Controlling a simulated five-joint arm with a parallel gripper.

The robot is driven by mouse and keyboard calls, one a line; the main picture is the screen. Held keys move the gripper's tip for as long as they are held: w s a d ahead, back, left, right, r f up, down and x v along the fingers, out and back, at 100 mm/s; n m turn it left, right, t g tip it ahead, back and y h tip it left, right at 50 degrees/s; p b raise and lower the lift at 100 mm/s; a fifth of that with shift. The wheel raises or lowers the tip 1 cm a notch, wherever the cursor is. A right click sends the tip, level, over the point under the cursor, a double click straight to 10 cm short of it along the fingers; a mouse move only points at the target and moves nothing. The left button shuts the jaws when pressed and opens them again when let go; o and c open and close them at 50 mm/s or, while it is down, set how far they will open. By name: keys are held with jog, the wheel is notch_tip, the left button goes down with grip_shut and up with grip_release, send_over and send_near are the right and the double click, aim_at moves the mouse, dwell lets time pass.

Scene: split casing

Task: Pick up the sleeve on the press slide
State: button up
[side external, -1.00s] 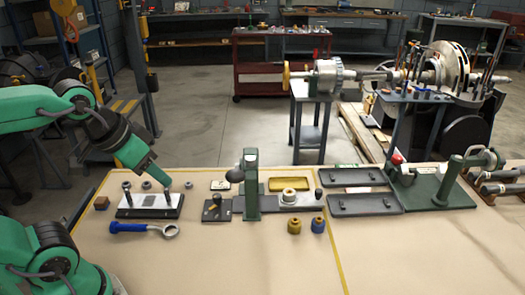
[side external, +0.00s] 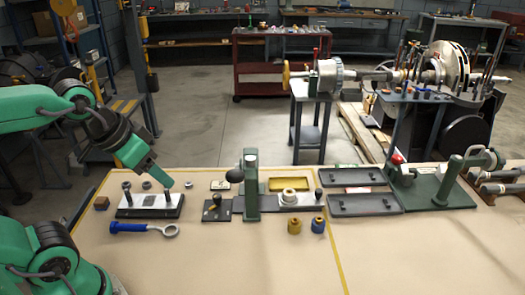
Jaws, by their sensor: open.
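The sleeve (side external: 289,195) is a short cream ring standing upright on the press slide (side external: 313,201), right of the green press column (side external: 251,188). My gripper (side external: 166,186) is at the end of the green arm at left, over the black plate with dark pegs. It is open and well left of the sleeve, apart from it. Its fingers are small and hard to make out in this view. Nothing shows held in it.
Two small pots, yellow (side external: 294,226) and blue (side external: 318,225), stand in front of the slide. Dark trays (side external: 365,204) lie to its right. The front of the table is clear.

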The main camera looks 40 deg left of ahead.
dwell(0.3)
jog(key=m+g, duration=0.1)
jog(key=g, duration=0.4)
send_over(289, 192)
notch_tip(289, 192, down, 13)
jog(key=shift+s+f, duration=0.1)
jog(key=shift+w+f+g, duration=0.25)
jog(key=shift+f+g, duration=0.05)
jog(key=shift+f, duration=4.05)
